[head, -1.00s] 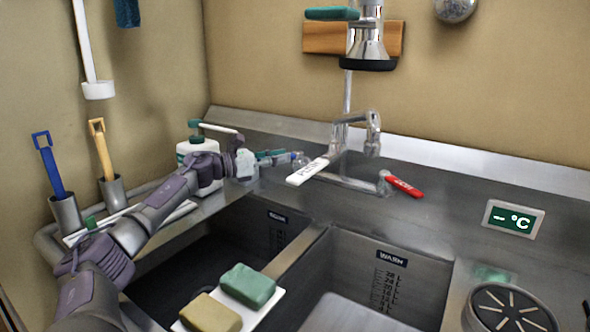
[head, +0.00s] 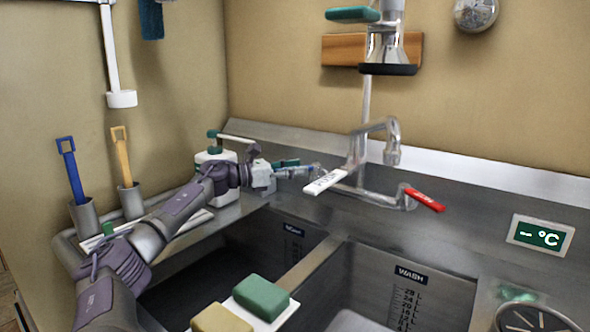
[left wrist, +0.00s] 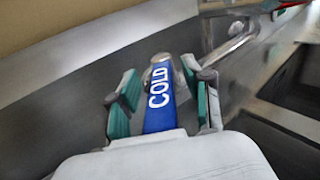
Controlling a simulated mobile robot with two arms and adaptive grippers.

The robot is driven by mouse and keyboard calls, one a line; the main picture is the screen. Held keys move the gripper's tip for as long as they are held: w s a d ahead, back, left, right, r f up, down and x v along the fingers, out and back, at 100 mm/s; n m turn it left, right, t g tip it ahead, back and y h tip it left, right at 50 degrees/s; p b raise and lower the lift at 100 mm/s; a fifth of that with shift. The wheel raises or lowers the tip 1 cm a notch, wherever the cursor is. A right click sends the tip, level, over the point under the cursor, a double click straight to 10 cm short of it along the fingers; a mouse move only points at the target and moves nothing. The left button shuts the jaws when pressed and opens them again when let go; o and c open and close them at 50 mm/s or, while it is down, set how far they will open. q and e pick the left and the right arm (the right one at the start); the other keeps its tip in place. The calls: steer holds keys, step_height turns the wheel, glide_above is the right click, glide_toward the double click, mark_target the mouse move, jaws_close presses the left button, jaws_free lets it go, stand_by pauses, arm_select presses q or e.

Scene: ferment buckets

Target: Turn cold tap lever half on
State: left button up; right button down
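The blue cold lever (left wrist: 158,100), marked COLD, runs up the middle of the left wrist view toward a metal tap joint. My left gripper (left wrist: 160,82) is open, with one teal-padded finger on each side of the lever. Gaps show between the lever and both pads. In the head view, my left gripper (head: 302,171) reaches in from the left to the tap; the lever is mostly hidden there. The chrome tap (head: 391,140) stands behind the sinks. A white lever (head: 325,183) with unclear lettering lies just right of the fingertips. My right gripper is out of view.
A red lever (head: 425,200) sits on the tap's right side. A white bottle (head: 216,172) stands behind my left arm. Two sponges, green (head: 262,297) and yellow (head: 220,320), lie on a tray at the front.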

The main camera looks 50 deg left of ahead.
mark_target(275, 171)
arm_select(q)
steer(key=shift+s, duration=0.1)
steer(key=shift+s+a+f, duration=0.15)
steer(key=shift+s+a, duration=0.1)
steer(key=shift+s, duration=0.25)
steer(key=shift+v, duration=3.1)
